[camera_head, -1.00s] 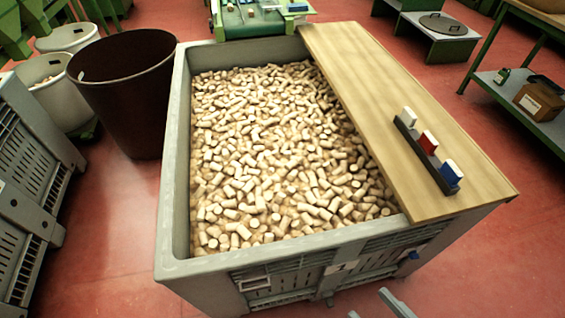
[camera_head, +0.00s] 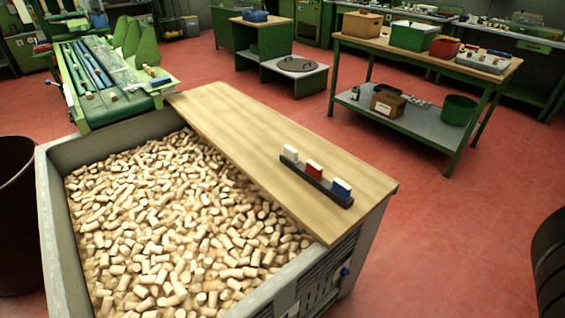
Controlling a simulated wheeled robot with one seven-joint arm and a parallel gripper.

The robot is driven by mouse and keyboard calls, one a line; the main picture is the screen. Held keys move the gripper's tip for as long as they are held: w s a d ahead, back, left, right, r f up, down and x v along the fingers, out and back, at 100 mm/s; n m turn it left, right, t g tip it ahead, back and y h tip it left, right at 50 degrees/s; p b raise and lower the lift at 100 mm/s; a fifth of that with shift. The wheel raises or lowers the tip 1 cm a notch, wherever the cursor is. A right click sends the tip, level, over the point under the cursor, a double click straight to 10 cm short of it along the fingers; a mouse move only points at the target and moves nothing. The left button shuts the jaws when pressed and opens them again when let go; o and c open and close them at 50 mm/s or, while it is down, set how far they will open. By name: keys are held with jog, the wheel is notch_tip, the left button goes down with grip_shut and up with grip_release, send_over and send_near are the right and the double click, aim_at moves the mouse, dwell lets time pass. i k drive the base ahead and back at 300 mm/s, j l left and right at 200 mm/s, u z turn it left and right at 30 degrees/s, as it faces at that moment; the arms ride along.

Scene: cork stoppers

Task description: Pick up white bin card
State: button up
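The white bin card (camera_head: 290,153) stands upright at the far left end of a dark, narrow holder (camera_head: 318,184). A red card (camera_head: 314,170) and a blue card (camera_head: 341,188) stand in the same holder, in a row towards the lower right. The holder rests on a wooden board (camera_head: 235,125) that covers the right side of a large grey crate. My gripper is not in view.
The grey crate (camera_head: 52,235) is full of cork stoppers (camera_head: 180,220). A green conveyor (camera_head: 110,105) stands behind it. A dark brown bin (camera_head: 15,220) is at left, a dark ribbed object (camera_head: 550,262) at right. Red floor is clear right of the crate.

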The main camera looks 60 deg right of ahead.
aim_at(290, 153)
jog(key=k+l+u, duration=0.1)
jog(key=k+u, duration=0.3)
jog(key=z, duration=1.3)
